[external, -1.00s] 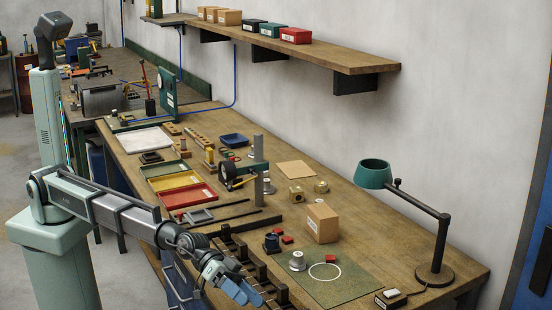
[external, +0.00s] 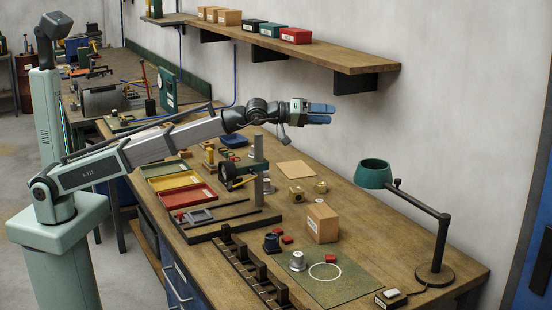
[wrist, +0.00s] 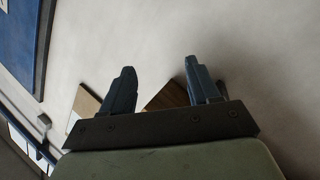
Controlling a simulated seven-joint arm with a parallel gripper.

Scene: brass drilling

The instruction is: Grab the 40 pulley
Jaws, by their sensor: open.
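A silver, stepped round part (external: 297,260) that looks like a pulley stands on the green mat (external: 345,289), left of a white circle. Another silver round part (external: 268,186) sits farther back by the grey post. No marking "40" is readable, so I cannot tell which one is the 40 pulley. My gripper (external: 331,113) is raised high above the bench, pointing right towards the wall, far from both parts. In the wrist view my gripper (wrist: 160,66) is open, with nothing between its two blue fingers; neither silver part can be made out there.
A cardboard box (external: 322,223) stands behind the mat. A teal lamp (external: 376,172) is at the right, and a dark rack (external: 246,266) runs along the front edge. The wall shelf (external: 340,62) is above my gripper. Red, yellow and green trays (external: 188,196) lie left.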

